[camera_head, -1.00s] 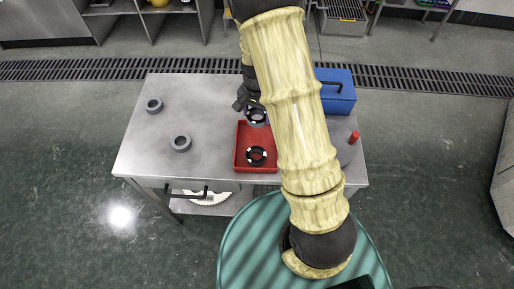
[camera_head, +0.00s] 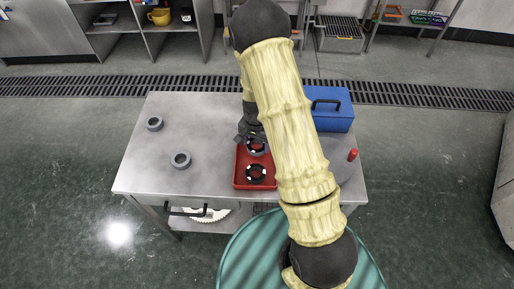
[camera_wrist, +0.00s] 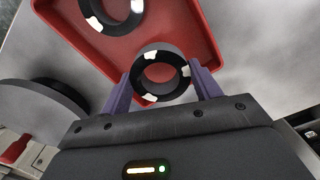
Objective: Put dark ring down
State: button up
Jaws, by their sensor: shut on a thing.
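My gripper (camera_wrist: 160,92) is shut on a dark ring (camera_wrist: 148,97) with white marks, one finger on each side of it in the wrist view. In the head view the held ring (camera_head: 257,149) is over the far part of the red tray (camera_head: 239,184). I cannot tell whether it touches the tray floor. A second dark ring with white marks (camera_head: 256,174) lies in the near part of the tray; it also shows in the wrist view (camera_wrist: 100,22). The red tray also fills the top of the wrist view (camera_wrist: 195,50).
Two grey rings (camera_head: 155,124) (camera_head: 180,160) lie on the left of the metal table (camera_head: 200,115). A blue toolbox (camera_head: 333,117) stands at the back right. A grey disc (camera_head: 345,165) and a red-topped item (camera_head: 352,154) are to the right. The table's left half has free room.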

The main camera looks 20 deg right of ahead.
jog(key=shift+f, duration=1.75)
jog(key=shift+f, duration=0.1)
jog(key=o, duration=1.1)
notch_tip(320, 180, up, 12)
jog(key=shift+r+b, duration=0.1)
jog(key=shift+b, duration=0.5)
